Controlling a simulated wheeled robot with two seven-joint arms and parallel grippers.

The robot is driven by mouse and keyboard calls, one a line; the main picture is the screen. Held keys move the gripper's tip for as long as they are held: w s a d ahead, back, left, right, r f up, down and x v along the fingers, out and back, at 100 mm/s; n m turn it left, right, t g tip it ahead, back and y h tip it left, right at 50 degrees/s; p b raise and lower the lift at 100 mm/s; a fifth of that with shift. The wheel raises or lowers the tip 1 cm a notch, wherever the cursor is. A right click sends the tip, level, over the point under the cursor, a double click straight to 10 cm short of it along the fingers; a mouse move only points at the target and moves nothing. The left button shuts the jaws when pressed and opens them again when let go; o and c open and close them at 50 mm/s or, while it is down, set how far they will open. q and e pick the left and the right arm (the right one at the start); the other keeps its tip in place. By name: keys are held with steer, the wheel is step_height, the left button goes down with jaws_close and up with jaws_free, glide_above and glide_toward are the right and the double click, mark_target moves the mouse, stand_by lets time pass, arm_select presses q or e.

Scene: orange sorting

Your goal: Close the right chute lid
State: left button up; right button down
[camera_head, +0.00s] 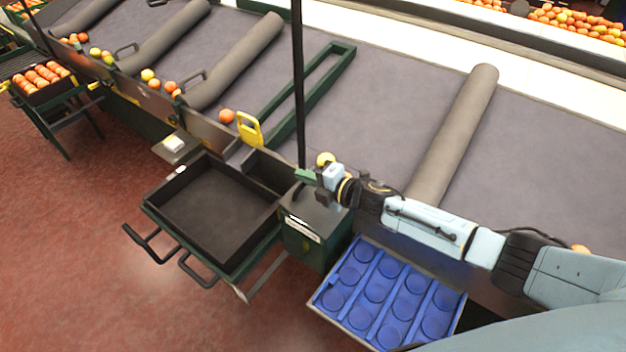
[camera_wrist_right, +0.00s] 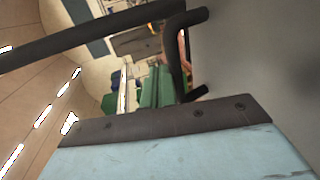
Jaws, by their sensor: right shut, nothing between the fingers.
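A yellow handle (camera_head: 249,128) stands upright at the belt edge, at the near end of a green rail frame (camera_head: 327,84). It may belong to the chute lid; I cannot clearly make out the lid panel or how far it is closed. A black tray (camera_head: 215,208) lies below the handle and is empty. My right gripper (camera_head: 318,183) is right of the tray, beside the dark post and above the green box. It is shut and empty, apart from the yellow handle. In the right wrist view, my pale blue hand fills the bottom and the fingertips are unclear.
A thin dark post (camera_head: 299,85) rises beside my right gripper. A green box (camera_head: 312,232) stands below it, with a blue tray of round hollows (camera_head: 385,293) to its right. A yellow fruit (camera_head: 325,159) lies just behind the gripper. The grey belt (camera_head: 395,95) beyond is mostly clear.

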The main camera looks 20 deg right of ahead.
steer(key=shift+w+a+f+b, duration=0.35)
steer(key=shift+w+f+b, duration=0.15)
steer(key=shift+f, duration=0.25)
